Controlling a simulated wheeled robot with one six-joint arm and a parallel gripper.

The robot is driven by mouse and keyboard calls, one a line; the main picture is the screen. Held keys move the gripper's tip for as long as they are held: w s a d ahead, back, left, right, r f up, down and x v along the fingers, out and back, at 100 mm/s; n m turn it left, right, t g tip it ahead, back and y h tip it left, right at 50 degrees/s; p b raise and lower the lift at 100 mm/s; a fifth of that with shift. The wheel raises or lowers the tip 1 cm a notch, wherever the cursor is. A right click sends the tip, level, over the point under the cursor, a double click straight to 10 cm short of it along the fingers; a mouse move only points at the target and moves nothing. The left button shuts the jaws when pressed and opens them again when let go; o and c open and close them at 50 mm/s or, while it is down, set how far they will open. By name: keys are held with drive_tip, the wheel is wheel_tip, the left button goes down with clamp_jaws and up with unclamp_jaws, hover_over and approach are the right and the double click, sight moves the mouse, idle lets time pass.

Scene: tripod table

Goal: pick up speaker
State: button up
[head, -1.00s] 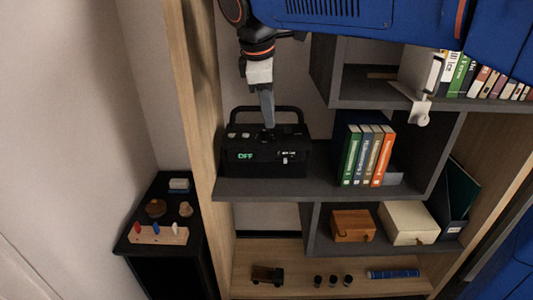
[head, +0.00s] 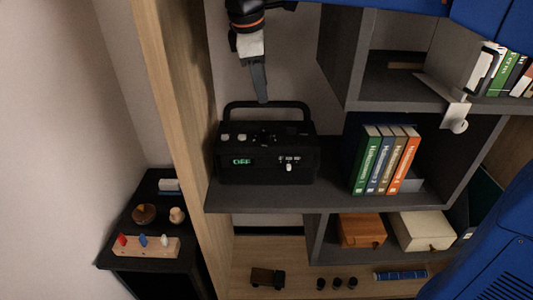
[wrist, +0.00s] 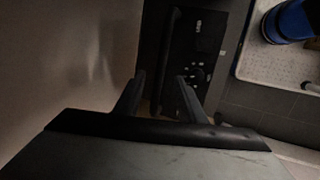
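The speaker (head: 266,164) is a black box with a raised carry handle, top knobs and a green "OFF" display. It stands upright on the dark grey shelf. My gripper (head: 262,100) points down at the handle's top bar in the head view, where the fingers overlap and look like one. In the wrist view my gripper (wrist: 161,77) has its two fingers apart, with the dark handle bar running between them in the picture. The speaker's top (wrist: 200,40) lies right of the bar. I cannot tell whether the fingers touch the handle.
Upright books (head: 384,160) stand right of the speaker on the same shelf. A wooden post (head: 180,130) rises close on the left. A higher shelf (head: 400,95) with a white clamp-like piece (head: 452,116) is at the right. A black side table (head: 150,255) holds small items.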

sight(266, 105)
drive_tip(key=shift+x, duration=3.55)
drive_tip(key=shift+s+d, duration=0.1)
clamp_jaws()
drive_tip(key=shift+r, duration=0.1)
